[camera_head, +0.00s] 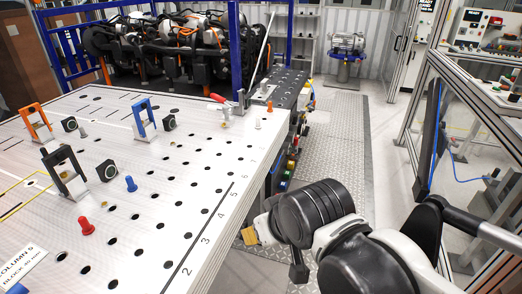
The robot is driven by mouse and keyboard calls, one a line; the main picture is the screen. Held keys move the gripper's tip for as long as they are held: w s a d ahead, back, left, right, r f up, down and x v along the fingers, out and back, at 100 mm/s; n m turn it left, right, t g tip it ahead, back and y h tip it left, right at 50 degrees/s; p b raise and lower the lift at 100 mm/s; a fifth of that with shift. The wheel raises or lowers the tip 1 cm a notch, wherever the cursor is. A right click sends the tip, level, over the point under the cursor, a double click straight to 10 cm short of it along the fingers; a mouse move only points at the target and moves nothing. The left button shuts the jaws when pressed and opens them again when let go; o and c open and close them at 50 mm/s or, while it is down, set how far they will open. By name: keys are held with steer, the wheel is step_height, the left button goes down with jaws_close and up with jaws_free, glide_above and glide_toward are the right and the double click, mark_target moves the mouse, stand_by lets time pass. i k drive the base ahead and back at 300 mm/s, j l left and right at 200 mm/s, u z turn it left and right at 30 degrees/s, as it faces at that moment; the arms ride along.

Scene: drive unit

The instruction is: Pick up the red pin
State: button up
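The red pin (86,226) stands upright on the perforated light-grey table top (150,222), near its front left part. It has a wide base and a narrower top, and nothing touches it. My arm is at the lower right, beyond the table's right edge. The end of my arm, with my gripper (265,242), is partly hidden behind the black wrist links. A small gold-coloured part and a dark part show there, but I cannot tell the finger opening. The gripper is well to the right of the red pin, apart from it.
A blue pin (130,183) and a black bracket (65,172) stand behind the red pin. Blue (143,117) and orange (36,122) brackets stand farther back, with several black blocks. A red-handled clamp (222,100) is near the far right corner. The front right table area is clear.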

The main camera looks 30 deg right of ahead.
mark_target(87, 228)
steer(key=i+u, duration=0.5)
steer(key=i+l+u, duration=0.2)
steer(key=i+u, duration=0.25)
